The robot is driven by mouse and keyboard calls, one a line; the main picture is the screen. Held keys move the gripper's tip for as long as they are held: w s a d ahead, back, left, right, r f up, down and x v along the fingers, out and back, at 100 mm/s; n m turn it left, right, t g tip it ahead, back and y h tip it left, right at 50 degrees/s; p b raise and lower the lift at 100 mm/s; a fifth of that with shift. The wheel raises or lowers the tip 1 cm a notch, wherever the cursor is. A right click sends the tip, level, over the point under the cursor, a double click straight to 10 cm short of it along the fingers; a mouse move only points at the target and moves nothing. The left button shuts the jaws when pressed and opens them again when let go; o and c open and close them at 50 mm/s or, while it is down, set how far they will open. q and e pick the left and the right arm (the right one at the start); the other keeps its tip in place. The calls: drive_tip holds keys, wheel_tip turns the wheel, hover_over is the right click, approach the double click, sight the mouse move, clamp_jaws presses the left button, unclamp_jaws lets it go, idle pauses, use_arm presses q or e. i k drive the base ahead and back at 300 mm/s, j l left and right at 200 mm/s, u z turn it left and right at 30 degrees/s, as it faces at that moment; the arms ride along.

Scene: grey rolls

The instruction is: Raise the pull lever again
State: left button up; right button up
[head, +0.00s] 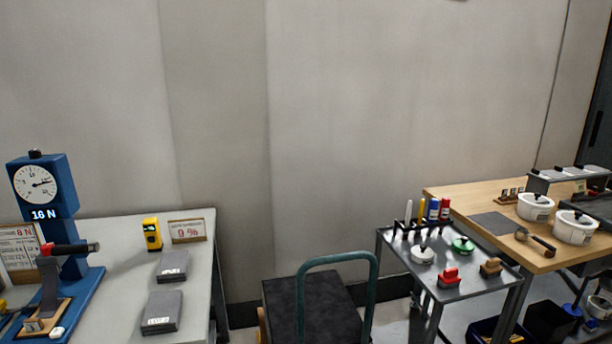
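A blue test stand (44,183) stands on the grey table at the far left, with a round white dial (36,183) and a display reading 16 N. A lever with a black and red grip (68,249) sticks out roughly level at the front of the stand; I take it for the pull lever. A grey upright part and a wooden block (40,318) are below it on the blue base. Neither of my grippers shows in the head view, so nothing is seen touching the lever.
The grey table (205,265) also holds grey roll packs (162,312), a yellow device (152,234) and a sign (187,230). A cart with a green handle (337,258), a tool trolley (455,290) and a wooden table (440,195) stand to the right.

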sight(93, 247)
drive_tip(key=u, duration=1.35)
